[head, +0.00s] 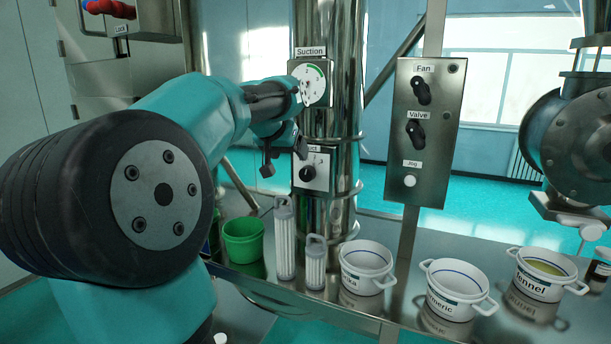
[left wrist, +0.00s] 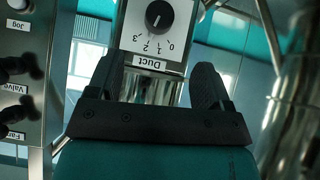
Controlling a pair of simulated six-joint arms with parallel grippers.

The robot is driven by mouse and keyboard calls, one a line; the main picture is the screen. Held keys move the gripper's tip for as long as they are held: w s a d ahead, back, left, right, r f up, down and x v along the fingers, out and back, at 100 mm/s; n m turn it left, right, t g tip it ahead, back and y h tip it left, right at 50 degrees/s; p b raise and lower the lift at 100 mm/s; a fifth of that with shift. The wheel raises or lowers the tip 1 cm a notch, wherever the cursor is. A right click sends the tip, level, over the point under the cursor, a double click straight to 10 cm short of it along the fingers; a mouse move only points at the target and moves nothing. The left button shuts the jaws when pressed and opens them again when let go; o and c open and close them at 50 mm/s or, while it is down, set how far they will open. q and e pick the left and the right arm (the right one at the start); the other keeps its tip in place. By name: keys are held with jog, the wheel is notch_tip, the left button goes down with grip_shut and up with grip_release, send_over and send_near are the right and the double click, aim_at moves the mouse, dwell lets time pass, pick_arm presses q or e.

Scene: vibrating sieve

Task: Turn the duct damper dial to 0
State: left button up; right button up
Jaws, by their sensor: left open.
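The duct damper dial (head: 307,174) is a round black knob on a white plate, fixed low on the steel column. In the left wrist view the picture is turned over, and the knob (left wrist: 159,14) shows at the top with the numbers 0 to 3 and the Duct label (left wrist: 150,64). A pale mark shows on the knob, but I cannot tell surely which number it points to. My left gripper (head: 284,154) is just left of and above the dial, partly covering its label. Its two fingers (left wrist: 158,86) are apart and empty, and the knob lies beyond them, untouched. My right gripper is out of view.
The Suction gauge (head: 313,86) sits above the dial. A panel with Fan and Valve knobs (head: 416,132) stands to the right. A green bucket (head: 243,242), white ribbed cylinders (head: 285,243) and several white pots (head: 366,270) stand on the steel bench below.

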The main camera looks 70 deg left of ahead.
aim_at(305, 173)
pick_arm(q)
jog(key=x, duration=1.2)
jog(key=shift+w+a+f, duration=0.1)
jog(key=shift+w+f, duration=0.1)
jog(key=shift+c, duration=0.2)
jog(key=c, duration=0.9)
